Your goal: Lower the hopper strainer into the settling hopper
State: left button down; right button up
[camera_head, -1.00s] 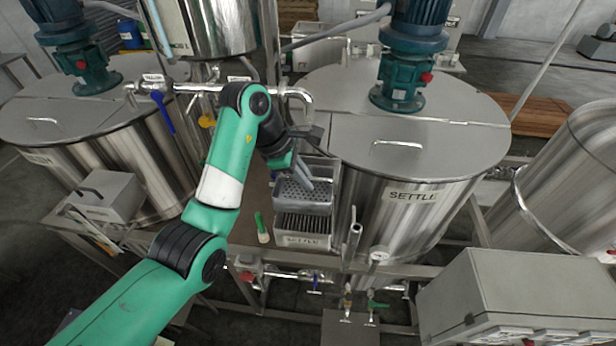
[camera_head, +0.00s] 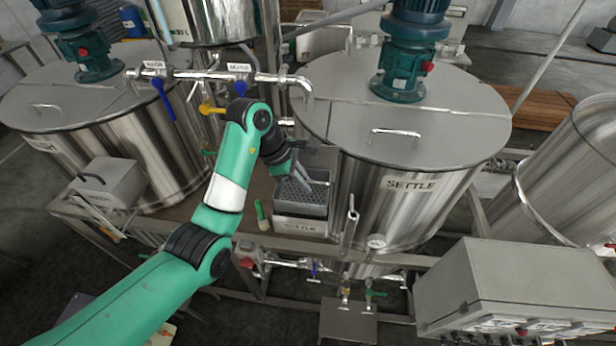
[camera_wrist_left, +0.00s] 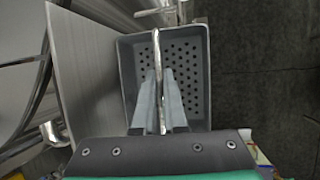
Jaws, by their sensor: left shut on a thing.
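The hopper strainer (camera_head: 318,196) is a grey basket with a perforated floor. My left gripper (camera_head: 303,182) is shut on its handle. In the left wrist view the fingers (camera_wrist_left: 160,88) close on the thin handle bar (camera_wrist_left: 156,45) that runs across the basket, and the holed floor (camera_wrist_left: 188,92) lies below. My right gripper is out of view.
The steel settle tank (camera_head: 400,215) stands close on the right of the hopper. A green-handled brush (camera_head: 261,214) is just left of it. Pipes with blue and yellow valve handles (camera_head: 213,110) run behind. A grey control box (camera_head: 500,290) is at front right.

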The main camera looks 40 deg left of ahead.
aim_at(307, 195)
pick_arm(q)
jog(key=shift+f, duration=2)
jog(key=shift+f+b, duration=0.75)
jog(key=shift+f, duration=1.5)
jog(key=c, duration=0.9)
grip_release()
